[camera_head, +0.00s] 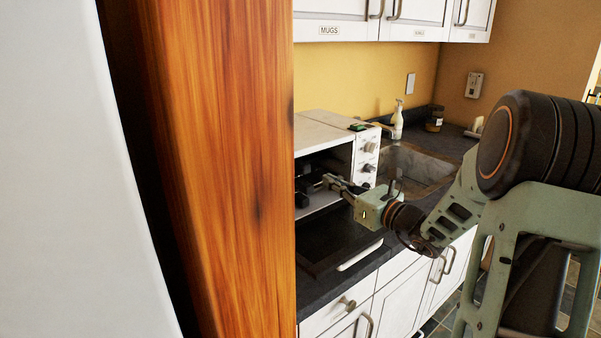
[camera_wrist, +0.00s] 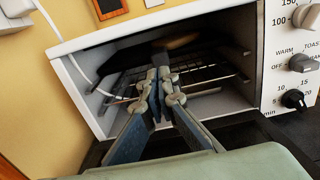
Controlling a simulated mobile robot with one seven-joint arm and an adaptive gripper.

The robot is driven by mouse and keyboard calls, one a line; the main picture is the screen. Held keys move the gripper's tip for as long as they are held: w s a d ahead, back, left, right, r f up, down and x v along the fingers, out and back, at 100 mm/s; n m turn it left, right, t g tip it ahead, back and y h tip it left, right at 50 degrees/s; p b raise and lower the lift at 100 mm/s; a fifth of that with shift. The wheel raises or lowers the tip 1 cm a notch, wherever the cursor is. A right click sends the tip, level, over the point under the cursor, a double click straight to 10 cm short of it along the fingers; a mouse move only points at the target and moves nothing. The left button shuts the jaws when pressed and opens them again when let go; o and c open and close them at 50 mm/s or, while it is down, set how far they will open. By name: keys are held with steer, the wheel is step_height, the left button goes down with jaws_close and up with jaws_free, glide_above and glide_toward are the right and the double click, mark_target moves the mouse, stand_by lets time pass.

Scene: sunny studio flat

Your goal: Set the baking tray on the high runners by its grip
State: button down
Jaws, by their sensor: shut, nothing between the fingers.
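A white toaster oven (camera_head: 322,133) stands open on the counter. It also fills much of the wrist view (camera_wrist: 85,45). My gripper (camera_head: 328,182) reaches into its mouth; in the wrist view its fingers (camera_wrist: 160,62) are closed together with nothing held. A dark, flat shape, apparently the baking tray (camera_wrist: 118,60), lies high in the cavity above the wire rack (camera_wrist: 205,75). A brownish piece (camera_wrist: 180,42) shows just beyond my fingertips; I cannot tell whether it is the grip. Whether the tray sits fully on the high runners is hidden, as is any contact with my fingers.
The oven door (camera_head: 335,240) hangs open below my gripper. Knobs (camera_wrist: 305,63) line the oven's right side. A wooden panel (camera_head: 225,170) blocks the head view's left.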

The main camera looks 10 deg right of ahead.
steer(key=v, duration=0.7)
stand_by(0.4)
